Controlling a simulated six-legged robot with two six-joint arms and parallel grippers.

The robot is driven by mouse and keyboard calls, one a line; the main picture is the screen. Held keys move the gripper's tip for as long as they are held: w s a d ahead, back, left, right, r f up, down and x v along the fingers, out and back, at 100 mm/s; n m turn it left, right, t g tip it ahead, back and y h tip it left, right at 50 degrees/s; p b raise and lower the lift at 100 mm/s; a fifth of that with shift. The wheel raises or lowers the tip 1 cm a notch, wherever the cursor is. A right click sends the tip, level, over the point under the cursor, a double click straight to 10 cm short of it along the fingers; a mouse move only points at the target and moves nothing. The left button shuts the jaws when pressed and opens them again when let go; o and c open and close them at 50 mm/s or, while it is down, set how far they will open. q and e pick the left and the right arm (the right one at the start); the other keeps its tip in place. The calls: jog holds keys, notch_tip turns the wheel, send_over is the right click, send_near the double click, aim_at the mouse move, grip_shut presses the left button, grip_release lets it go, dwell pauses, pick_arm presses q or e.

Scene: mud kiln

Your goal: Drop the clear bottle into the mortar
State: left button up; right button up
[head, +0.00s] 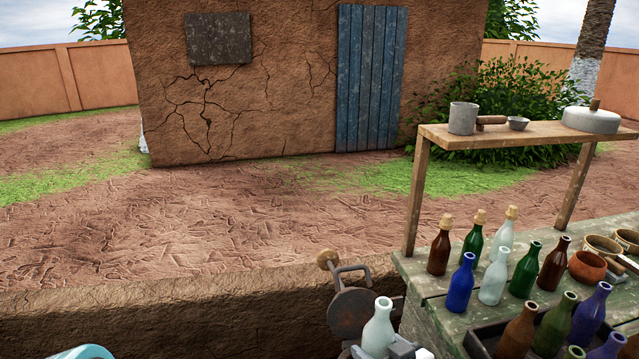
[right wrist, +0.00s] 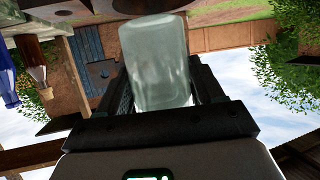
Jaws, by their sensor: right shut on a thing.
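A pale clear bottle (head: 379,328) is upright at the bottom of the head view. My right gripper (head: 392,349) is shut on its lower part; only part of the gripper shows. In the right wrist view the bottle (right wrist: 157,60) fills the space between the two dark fingers (right wrist: 160,90). It is clear of the table, left of its near edge. No mortar can be made out for certain; a reddish-brown bowl (head: 587,266) stands among the bottles on the table.
The green worktable (head: 425,287) holds several brown, green, blue and clear bottles and some pans. A shelf (head: 545,138) above carries a metal cup (head: 462,118), a small bowl and a lidded pot (head: 590,120). A dark round object with a handle (head: 350,310) is close behind the held bottle.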

jog(key=shift+d+r, duration=0.1)
jog(key=o, duration=1.3)
jog(key=shift+w, duration=0.15)
jog(key=shift+c, duration=0.2)
